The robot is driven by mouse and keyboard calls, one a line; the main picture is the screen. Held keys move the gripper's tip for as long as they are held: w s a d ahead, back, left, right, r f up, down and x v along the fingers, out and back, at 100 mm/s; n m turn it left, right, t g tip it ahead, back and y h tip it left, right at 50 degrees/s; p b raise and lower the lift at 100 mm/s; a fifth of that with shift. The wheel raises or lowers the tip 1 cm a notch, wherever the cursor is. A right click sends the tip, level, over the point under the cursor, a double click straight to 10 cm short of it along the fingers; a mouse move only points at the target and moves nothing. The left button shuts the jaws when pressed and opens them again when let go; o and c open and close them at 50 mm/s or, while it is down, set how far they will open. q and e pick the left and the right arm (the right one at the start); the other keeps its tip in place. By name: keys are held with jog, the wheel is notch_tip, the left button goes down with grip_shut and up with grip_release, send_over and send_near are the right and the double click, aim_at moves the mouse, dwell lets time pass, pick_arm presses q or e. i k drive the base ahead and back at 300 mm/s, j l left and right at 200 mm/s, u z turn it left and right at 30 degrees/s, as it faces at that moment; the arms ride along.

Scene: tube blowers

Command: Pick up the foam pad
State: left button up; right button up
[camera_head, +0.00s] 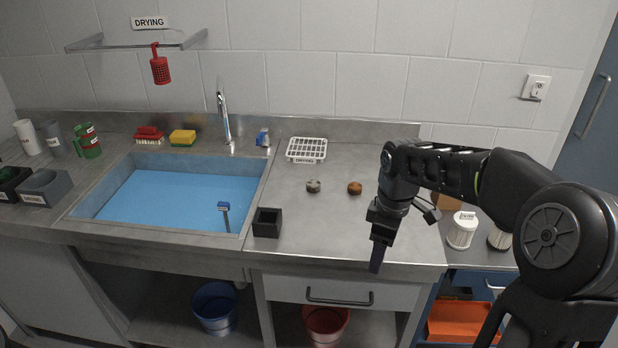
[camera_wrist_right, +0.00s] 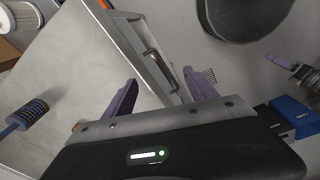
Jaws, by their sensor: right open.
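A yellow block with a green layer (camera_head: 183,137) lies on the back ledge behind the sink. It looks like a sponge; I cannot tell for sure that it is the foam pad. An orange-brown block (camera_head: 446,202) is partly hidden behind my right arm, and its kind is unclear. My right gripper (camera_head: 376,255) hangs over the front edge of the steel counter, pointing down, well apart from both blocks. In the right wrist view my right gripper (camera_wrist_right: 160,92) has its two purple fingers spread with nothing between them. My left gripper is not in view.
The blue-floored sink (camera_head: 165,196) is at left. A black open box (camera_head: 267,222), a white rack (camera_head: 306,150) and two round items (camera_head: 313,186) (camera_head: 355,187) stand on the counter. White filters (camera_head: 462,230) stand right of my forearm. A drawer handle (camera_head: 340,300) sticks out below.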

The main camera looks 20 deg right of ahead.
aim_at(313, 185)
jog(key=i, duration=1.3)
